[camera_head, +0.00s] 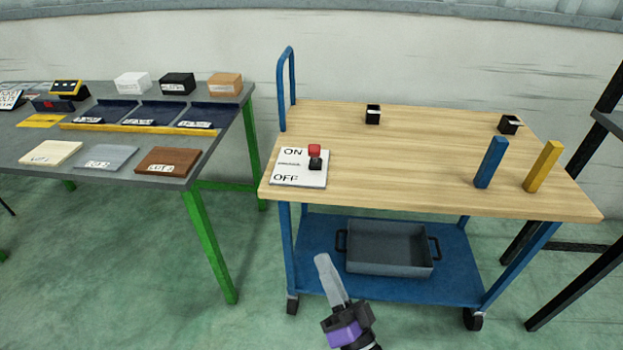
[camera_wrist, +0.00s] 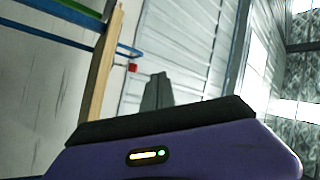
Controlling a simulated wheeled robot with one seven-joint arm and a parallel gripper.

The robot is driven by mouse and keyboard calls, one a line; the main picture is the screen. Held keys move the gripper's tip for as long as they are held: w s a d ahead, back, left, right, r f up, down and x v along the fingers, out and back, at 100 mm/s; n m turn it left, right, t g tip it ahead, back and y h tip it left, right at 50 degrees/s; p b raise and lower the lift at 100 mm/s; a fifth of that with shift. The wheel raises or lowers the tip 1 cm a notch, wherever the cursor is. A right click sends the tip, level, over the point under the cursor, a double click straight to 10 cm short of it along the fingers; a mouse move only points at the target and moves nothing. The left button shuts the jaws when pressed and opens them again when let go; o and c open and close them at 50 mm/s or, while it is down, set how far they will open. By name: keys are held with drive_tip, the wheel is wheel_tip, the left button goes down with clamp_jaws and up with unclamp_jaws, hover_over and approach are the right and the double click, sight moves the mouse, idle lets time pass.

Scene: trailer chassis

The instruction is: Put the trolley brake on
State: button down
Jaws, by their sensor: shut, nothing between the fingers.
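The trolley (camera_head: 430,150) has a light wooden top, blue legs and a blue handle. A white brake panel (camera_head: 290,181) lies on its near left corner, with ON printed at the far side and OFF at the near side. A red knob (camera_head: 314,150) stands at the panel's right side above a black block (camera_head: 315,164). The knob shows level with ON in the picture, but I cannot tell the lever's true setting. My gripper (camera_head: 322,260) is shut and empty, in front of and below the tabletop, apart from the knob. In the wrist view, the red knob (camera_wrist: 132,68) shows beyond my fingers (camera_wrist: 157,80).
A grey tray (camera_head: 390,250) sits on the trolley's blue lower shelf. Blue (camera_head: 491,162) and yellow (camera_head: 543,166) posts stand at the right of the top. A grey table (camera_head: 110,150) with blocks and trays stands to the left. A black rack (camera_head: 575,285) is at the right.

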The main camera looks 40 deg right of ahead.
sight(312, 155)
drive_tip(key=w+d+f+m+g+h+b, duration=0.1)
drive_tip(key=w+d+m+g+h+b, duration=0.1)
drive_tip(key=w+m+h, duration=0.3)
drive_tip(key=w+d+f+m+g+h+b, duration=0.1)
drive_tip(key=w+d+m+g+h, duration=0.3)
drive_tip(key=m, duration=0.5)
drive_tip(key=w+h+b, duration=0.1)
drive_tip(key=w+h, duration=0.1)
drive_tip(key=w, duration=0.1)
drive_tip(key=shift+w+d+f+m+g, duration=0.15)
drive_tip(key=shift+d+f+m+g, duration=0.1)
drive_tip(key=shift+f+m+g, duration=0.05)
drive_tip(key=x, duration=1.4)
drive_tip(key=shift+r+p, duration=0.2)
drive_tip(key=shift+p, duration=0.2)
